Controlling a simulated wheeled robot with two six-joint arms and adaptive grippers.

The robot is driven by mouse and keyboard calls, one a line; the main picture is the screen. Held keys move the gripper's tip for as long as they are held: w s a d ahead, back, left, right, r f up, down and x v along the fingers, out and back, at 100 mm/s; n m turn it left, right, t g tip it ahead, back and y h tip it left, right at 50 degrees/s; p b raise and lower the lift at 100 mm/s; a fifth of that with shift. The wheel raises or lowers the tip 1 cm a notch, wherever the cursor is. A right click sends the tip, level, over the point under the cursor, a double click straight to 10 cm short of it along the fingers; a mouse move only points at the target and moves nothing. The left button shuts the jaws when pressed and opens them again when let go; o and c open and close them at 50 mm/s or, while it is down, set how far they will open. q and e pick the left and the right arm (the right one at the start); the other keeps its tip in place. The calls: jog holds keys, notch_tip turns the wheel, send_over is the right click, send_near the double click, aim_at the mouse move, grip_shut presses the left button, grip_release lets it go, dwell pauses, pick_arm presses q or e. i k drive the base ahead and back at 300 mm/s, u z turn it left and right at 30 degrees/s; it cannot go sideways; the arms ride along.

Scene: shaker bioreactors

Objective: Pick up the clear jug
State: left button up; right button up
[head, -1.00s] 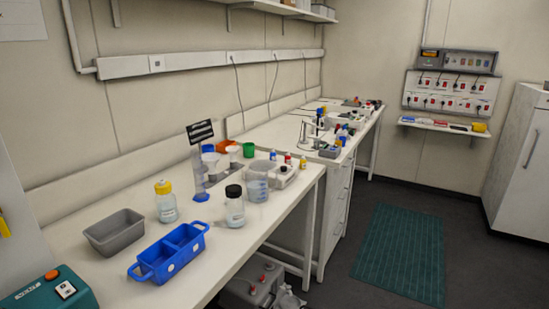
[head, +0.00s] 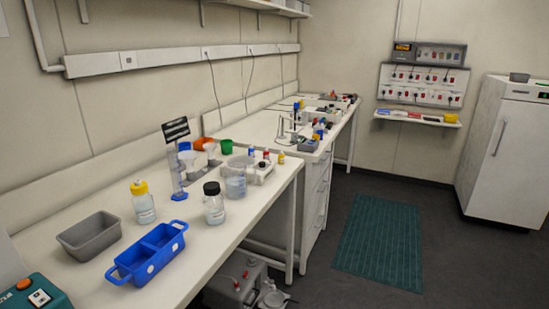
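The clear jug (head: 236,182) stands upright on the near bench, toward its right end. It is a see-through, slightly bluish vessel. The black-capped bottle (head: 213,204) stands just in front of it to the left, and a white tray with small bottles (head: 259,172) is right behind it to the right. Neither of my grippers shows in the head view.
The near bench (head: 80,212) also holds a blue two-part caddy (head: 146,254), a grey tub (head: 89,236), a yellow-capped bottle (head: 142,203) and a tall cylinder (head: 175,165). A grey canister (head: 236,281) sits below. Open floor with a green mat (head: 380,240) lies to the right.

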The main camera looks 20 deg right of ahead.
aim_at(235, 177)
jog(key=z, duration=1)
jog(key=k, duration=1.3)
jog(key=z, duration=1)
jog(key=i, duration=3.6)
jog(key=u, duration=0.65)
jog(key=i, duration=1.2)
jog(key=u, duration=1.45)
jog(key=i, duration=1)
jog(key=u, duration=0.9)
